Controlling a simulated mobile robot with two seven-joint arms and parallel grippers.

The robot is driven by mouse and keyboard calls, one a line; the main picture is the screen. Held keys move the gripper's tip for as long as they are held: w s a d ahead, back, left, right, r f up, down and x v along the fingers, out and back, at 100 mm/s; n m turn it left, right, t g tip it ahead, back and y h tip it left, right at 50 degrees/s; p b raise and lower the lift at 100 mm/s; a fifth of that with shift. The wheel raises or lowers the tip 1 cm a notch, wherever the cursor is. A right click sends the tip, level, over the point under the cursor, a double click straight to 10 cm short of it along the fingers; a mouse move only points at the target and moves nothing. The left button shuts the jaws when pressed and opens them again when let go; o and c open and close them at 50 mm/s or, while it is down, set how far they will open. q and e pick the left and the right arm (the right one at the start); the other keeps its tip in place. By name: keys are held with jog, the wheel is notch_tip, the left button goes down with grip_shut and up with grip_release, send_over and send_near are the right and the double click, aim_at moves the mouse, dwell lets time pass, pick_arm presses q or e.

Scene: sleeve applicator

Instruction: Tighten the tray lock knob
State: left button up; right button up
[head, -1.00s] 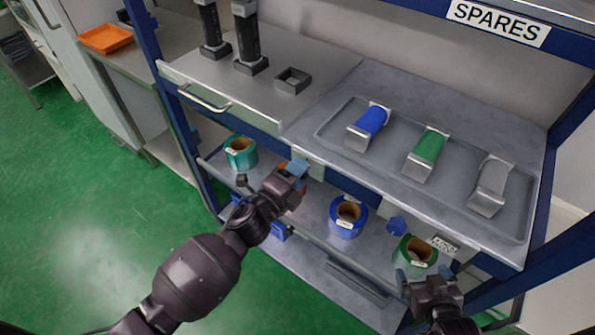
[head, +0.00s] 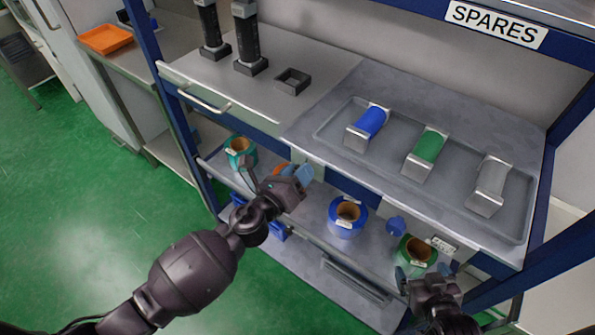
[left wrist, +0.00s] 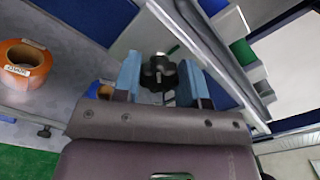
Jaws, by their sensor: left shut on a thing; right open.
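In the left wrist view, a black lobed knob (left wrist: 158,73) sits between the two blue fingertips of my left gripper (left wrist: 160,80), which is shut on it. In the head view my left gripper (head: 301,180) is at the front edge of the upper shelf, and its fingers and wrist hide the knob. The grey tray (head: 330,130) lies on that shelf, to the right of the left gripper. My right gripper (head: 425,274) is open, low on the right in front of the lower shelf, close to the green roll (head: 417,252).
The tray holds a blue applicator (head: 371,122), a green one (head: 430,147) and a grey one (head: 492,180). On the lower shelf stand a teal roll (head: 240,152), a blue roll (head: 346,217) and an orange roll (left wrist: 24,66).

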pick_arm(q)
jog(key=shift+s+d+m+p, duration=0.1)
jog(key=shift+m+p, duration=0.85)
jog(key=shift+m, duration=3.65)
jog(key=o, duration=0.9)
jog(key=b+v, duration=0.1)
jog(key=v, duration=0.9)
jog(key=shift+s+a, duration=0.2)
jog(key=shift+s, duration=0.15)
